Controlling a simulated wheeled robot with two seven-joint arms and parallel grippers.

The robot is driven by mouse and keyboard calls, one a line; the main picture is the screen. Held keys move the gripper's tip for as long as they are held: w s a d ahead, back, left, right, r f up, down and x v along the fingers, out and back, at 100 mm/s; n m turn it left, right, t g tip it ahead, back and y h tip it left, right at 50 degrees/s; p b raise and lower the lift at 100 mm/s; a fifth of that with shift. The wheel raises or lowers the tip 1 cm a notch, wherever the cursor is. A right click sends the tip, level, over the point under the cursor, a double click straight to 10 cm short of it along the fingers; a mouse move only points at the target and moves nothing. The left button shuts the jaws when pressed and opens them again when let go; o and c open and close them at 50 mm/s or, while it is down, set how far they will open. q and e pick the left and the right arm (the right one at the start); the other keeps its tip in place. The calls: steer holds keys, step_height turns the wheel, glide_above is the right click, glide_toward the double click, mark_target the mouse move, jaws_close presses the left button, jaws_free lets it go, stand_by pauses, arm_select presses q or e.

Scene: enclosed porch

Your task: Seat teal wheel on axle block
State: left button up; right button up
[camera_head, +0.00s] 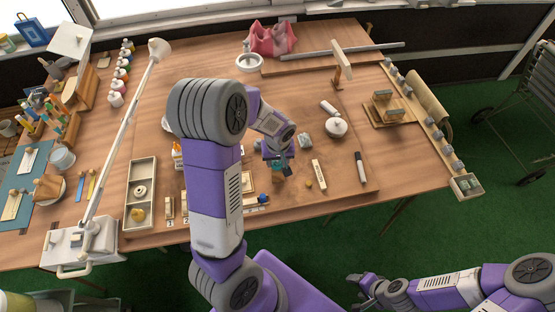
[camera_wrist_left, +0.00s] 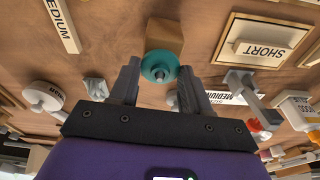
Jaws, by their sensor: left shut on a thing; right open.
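My left gripper (camera_head: 277,160) points down over the middle of the worktable. In the left wrist view its two fingers (camera_wrist_left: 158,84) are on either side of the teal wheel (camera_wrist_left: 160,66), shut on it. I cannot tell whether the wheel touches the block or surrounds an axle. In the head view the teal wheel (camera_head: 277,164) is a small patch below the gripper. My right gripper (camera_head: 362,288) is open and empty, off the table's front edge.
A label block (camera_head: 319,176), a dark marker (camera_head: 360,167) and a white round lidded pot (camera_head: 336,127) lie right of the left gripper. A divided tray (camera_head: 141,194) and a lamp base (camera_head: 82,247) stand left. A "SHORT" plate (camera_wrist_left: 262,41) shows in the wrist view.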

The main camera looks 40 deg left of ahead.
arm_select(q)
steer(key=shift+f, duration=0.2)
steer(key=o, duration=1.1)
steer(key=shift+o, duration=0.4)
steer(key=o, duration=0.3)
steer(key=shift+o, duration=0.2)
steer(key=shift+r, duration=0.1)
steer(key=shift+s+d+r+p, duration=0.15)
steer(key=shift+r+p, duration=1.05)
steer(key=shift+r, duration=0.5)
steer(key=shift+s+d+r+p, duration=0.1)
steer(key=shift+r+p, duration=1.05)
steer(key=shift+r, duration=0.55)
